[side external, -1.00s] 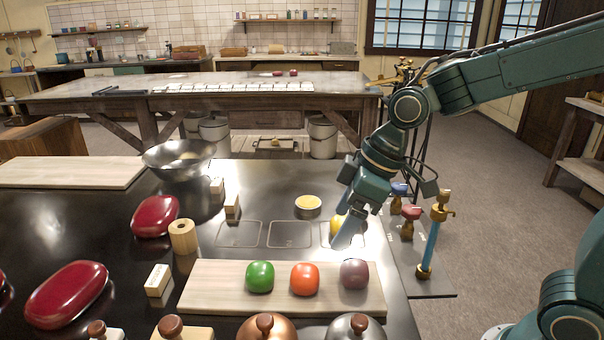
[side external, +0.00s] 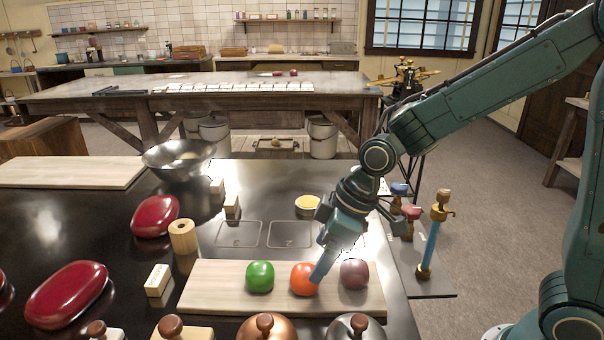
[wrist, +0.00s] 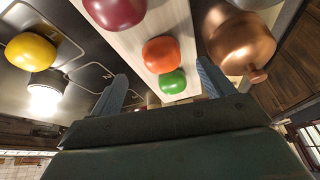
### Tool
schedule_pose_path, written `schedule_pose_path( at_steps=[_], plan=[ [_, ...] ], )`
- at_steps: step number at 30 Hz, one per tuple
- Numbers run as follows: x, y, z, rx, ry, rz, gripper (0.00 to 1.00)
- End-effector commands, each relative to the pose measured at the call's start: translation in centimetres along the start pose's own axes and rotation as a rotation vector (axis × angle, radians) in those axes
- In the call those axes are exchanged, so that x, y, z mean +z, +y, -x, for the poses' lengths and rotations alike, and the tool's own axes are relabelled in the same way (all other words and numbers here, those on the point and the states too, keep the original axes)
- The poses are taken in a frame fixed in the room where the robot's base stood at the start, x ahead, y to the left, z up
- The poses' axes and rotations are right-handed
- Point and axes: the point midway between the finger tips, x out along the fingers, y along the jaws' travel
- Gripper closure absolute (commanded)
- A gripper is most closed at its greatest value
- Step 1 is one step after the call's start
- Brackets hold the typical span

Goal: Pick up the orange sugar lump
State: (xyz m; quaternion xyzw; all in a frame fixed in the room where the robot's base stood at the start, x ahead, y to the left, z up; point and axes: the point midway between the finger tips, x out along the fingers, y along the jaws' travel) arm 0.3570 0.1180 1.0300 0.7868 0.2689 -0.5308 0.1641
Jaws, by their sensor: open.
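The orange sugar lump (side external: 303,279) sits on the pale wooden board (side external: 220,288), between a green lump (side external: 260,277) on its left and a dark purple lump (side external: 354,274) on its right. My gripper (side external: 318,276) is at the orange lump's right side and partly covers it. In the wrist view the orange lump (wrist: 161,54) lies ahead between my two spread fingers, with the green lump (wrist: 172,82) close to it. Nothing is held. I cannot tell whether a finger touches the orange lump.
A copper domed lid (side external: 267,328) and a steel domed lid (side external: 356,328) stand along the board's near edge. A yellow lump (wrist: 31,52) shows in the wrist view. Red lidded dishes (side external: 68,294) and a wooden roll (side external: 183,236) are to the left.

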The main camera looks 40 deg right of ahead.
Motion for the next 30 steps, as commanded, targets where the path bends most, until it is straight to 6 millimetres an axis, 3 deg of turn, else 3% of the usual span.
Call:
schedule_pose_path(
  at_steps=[16,30],
  plan=[
    [0.0,-0.1,-1.6,-0.001,-0.003,0.001,0.19],
    [-0.1,-0.3,-5.7,0.0,-0.002,0.002,0.19]
  ],
)
